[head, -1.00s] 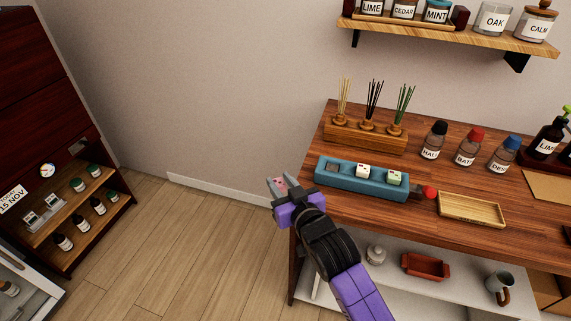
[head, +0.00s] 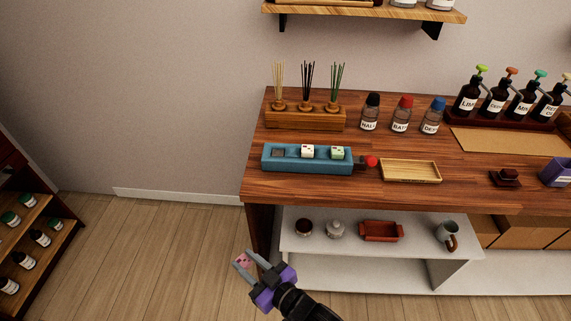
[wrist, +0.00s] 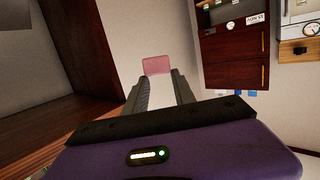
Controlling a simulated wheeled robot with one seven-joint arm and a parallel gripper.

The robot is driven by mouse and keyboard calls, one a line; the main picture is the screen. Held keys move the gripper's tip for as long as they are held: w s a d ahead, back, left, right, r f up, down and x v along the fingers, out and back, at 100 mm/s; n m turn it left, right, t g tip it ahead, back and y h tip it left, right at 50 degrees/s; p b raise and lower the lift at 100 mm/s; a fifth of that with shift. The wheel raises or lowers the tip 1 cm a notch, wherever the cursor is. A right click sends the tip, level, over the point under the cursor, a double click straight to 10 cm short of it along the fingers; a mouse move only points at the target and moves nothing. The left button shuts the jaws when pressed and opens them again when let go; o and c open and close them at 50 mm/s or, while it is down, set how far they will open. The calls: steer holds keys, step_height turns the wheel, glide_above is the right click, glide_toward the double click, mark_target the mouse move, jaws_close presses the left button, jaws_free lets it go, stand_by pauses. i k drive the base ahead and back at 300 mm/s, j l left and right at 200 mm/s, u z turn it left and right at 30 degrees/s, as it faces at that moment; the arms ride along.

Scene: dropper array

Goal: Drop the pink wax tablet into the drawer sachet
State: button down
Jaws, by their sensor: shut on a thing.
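My purple gripper (head: 246,262) is in front of the left end of the wooden bench, over the floor. It is shut on the pink wax tablet (head: 243,259), which sits at its fingertips. In the wrist view the pink tablet (wrist: 156,65) shows as a flat translucent pink square at the tips of the two grey fingers (wrist: 159,88). No drawer sachet can be made out in these views. In the wrist view a dark red cabinet (wrist: 235,58) with drawers stands at the upper right.
On the bench (head: 220,0) edge side, a blue tray (head: 307,168) holds a white and a green tablet beside one empty slot. A wooden tray (head: 410,179), reed diffusers (head: 305,117) and bottles stand nearby. Below is a white shelf (head: 350,248).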

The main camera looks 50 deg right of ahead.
mark_target(547, 180)
steer(key=k+l+z, duration=0.15)
steer(key=k+z, duration=0.2)
steer(key=k, duration=0.3)
steer(key=z, duration=1.7)
